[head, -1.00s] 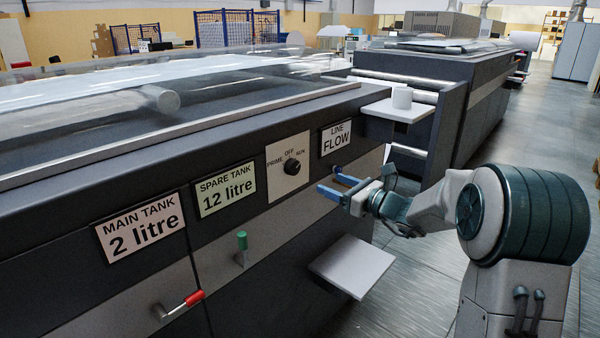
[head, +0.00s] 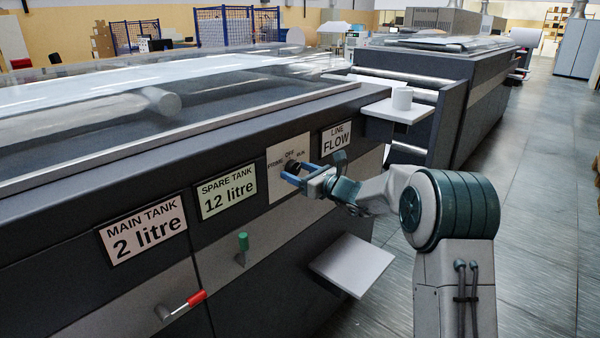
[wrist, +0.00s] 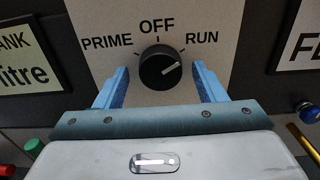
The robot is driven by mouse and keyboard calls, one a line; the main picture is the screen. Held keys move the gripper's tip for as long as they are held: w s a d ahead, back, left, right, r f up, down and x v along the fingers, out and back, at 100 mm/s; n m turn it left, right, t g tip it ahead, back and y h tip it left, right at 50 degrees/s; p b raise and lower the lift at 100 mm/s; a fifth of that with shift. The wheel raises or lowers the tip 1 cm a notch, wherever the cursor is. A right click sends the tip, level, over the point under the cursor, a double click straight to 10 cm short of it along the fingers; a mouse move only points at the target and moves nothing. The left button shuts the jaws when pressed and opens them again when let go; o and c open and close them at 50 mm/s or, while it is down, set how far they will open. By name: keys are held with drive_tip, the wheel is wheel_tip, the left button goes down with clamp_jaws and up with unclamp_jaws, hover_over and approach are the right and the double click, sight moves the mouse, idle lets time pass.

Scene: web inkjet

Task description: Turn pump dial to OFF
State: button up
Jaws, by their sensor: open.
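The pump dial (wrist: 160,68) is a round black knob on a pale plate (wrist: 110,20) marked PRIME, OFF and RUN. In the wrist view its white pointer line is aimed up and right, toward RUN. My gripper (wrist: 161,84) is open, with one blue finger on each side of the dial. There seem to be gaps between the fingers and the knob; I cannot tell exact contact. In the head view my gripper (head: 292,174) is at the plate and partly hides the dial (head: 293,166).
MAIN TANK (head: 144,229) and SPARE TANK (head: 226,192) signs are to the left, with a red-handled lever (head: 183,304) and a green-handled lever (head: 242,243) below. A LINE FLOW sign (head: 336,140) is to the right. A white shelf (head: 352,265) juts out below.

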drive_tip(key=c, duration=1)
drive_tip(key=shift+o, duration=0.2)
drive_tip(key=shift+f+b, duration=0.15)
drive_tip(key=shift+b, duration=0.45)
drive_tip(key=shift+f+n+b, duration=0.15)
drive_tip(key=shift+n+b, duration=0.55)
drive_tip(key=shift+b, duration=0.4)
drive_tip(key=n+b, duration=0.3)
drive_tip(key=b, duration=0.3)
drive_tip(key=shift+f, duration=0.15)
drive_tip(key=n+b, duration=0.3)
drive_tip(key=b, duration=0.2)
drive_tip(key=shift+n, duration=0.4)
drive_tip(key=n+b, duration=0.1)
drive_tip(key=b, duration=0.1)
drive_tip(key=n+b, duration=0.2)
drive_tip(key=shift+r+n+b, duration=0.3)
drive_tip(key=shift+r+b, duration=0.05)
drive_tip(key=shift+b, duration=0.05)
drive_tip(key=shift+r, duration=0.1)
